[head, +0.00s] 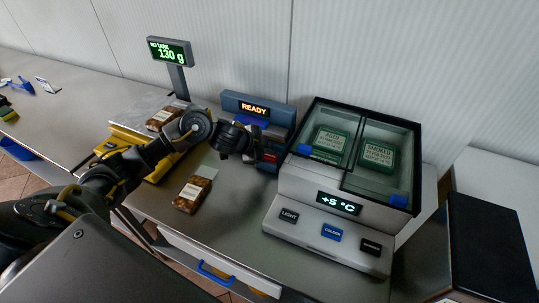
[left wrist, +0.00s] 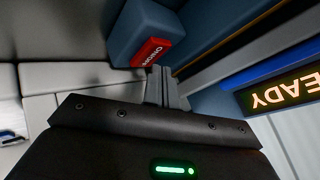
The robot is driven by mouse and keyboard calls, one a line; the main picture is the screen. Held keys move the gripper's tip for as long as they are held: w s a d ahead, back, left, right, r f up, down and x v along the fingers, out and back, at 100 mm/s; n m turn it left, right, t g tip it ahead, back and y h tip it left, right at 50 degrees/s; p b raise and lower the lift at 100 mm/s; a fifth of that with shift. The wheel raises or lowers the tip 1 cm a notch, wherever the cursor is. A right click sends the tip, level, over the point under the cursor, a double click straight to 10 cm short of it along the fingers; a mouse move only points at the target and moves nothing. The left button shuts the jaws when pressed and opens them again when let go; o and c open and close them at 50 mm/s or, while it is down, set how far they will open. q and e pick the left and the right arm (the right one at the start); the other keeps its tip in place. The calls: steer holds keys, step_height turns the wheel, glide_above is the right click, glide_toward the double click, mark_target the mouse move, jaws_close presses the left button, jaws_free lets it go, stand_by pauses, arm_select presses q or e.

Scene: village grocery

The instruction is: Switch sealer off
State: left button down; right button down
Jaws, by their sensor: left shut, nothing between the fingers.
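The sealer (head: 284,115) is a blue machine at the back of the counter, with an orange lit display reading READY. The display also shows at the right of the left wrist view (left wrist: 285,92). Its red ON/OFF switch (left wrist: 150,52) sits on a blue block at the top of the left wrist view. In the head view the switch is mostly hidden by my left gripper (head: 254,153), which is in front of the sealer. The closed, empty fingers (left wrist: 163,85) end right by the switch's lower edge; I cannot tell whether they touch it. My right gripper is not in view.
A cooler (head: 331,225) with a +5 °C display and several buttons stands right of the sealer. A yellow scale (head: 159,171) with a 130 g display (head: 170,53) is at left. A brown packet (head: 193,194) lies on the counter in front. A black box (head: 488,250) stands at far right.

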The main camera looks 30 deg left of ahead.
mark_target(267, 157)
arm_select(q)
steer(key=shift+f, duration=0.1)
stand_by(0.5)
steer(key=shift+f, duration=0.4)
stand_by(0.3)
steer(key=shift+r+p, duration=0.5)
steer(key=shift+p, duration=0.1)
steer(key=shift+r, duration=0.1)
step_height(267, 157, up, 6)
steer(key=p, duration=0.6)
steer(key=shift+p, duration=0.3)
